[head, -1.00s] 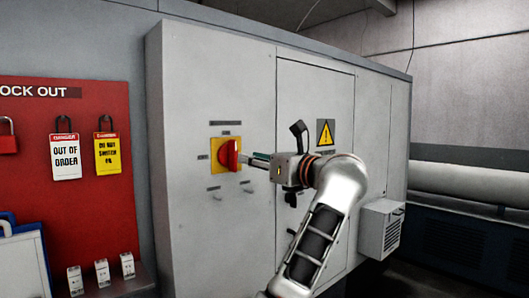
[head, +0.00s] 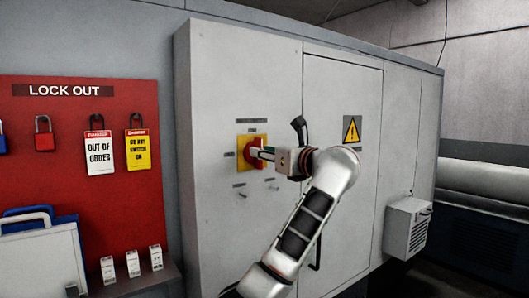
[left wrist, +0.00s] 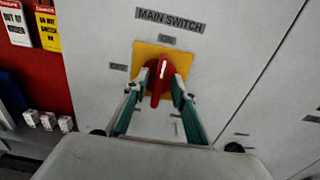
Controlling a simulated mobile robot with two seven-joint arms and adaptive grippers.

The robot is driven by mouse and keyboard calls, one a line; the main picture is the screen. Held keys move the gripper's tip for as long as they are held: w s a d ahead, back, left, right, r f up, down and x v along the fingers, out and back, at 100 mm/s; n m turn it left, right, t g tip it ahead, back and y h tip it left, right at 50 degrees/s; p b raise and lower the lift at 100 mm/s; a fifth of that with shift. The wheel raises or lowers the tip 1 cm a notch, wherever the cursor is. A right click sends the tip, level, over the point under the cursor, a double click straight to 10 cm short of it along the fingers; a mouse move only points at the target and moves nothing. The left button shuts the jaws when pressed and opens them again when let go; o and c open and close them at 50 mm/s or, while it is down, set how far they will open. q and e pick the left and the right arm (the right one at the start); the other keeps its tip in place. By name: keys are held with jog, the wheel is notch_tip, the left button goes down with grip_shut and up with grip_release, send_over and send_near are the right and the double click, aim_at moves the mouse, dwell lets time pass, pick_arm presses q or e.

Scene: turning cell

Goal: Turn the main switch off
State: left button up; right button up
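The main switch is a red rotary knob (head: 252,153) on a yellow plate (head: 243,143), on the grey cabinet's front. In the left wrist view the red handle (left wrist: 157,84) stands nearly upright, its white mark at the top, below the ON label (left wrist: 167,39). A MAIN SWITCH label (left wrist: 170,21) is above. My left gripper (head: 262,153) is at the knob. In the left wrist view its two fingers (left wrist: 159,86) lie on either side of the handle, with visible gaps; contact cannot be made out. My right gripper is not in view.
A red lock-out board (head: 50,180) with padlocks and tags is at the left. Below it are a shelf with small white devices (head: 133,264) and a leaning white case (head: 40,265). A cabinet door (head: 340,100) with a warning sign (head: 352,129) is right of the switch.

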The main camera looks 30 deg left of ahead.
pick_arm(q)
grip_shut()
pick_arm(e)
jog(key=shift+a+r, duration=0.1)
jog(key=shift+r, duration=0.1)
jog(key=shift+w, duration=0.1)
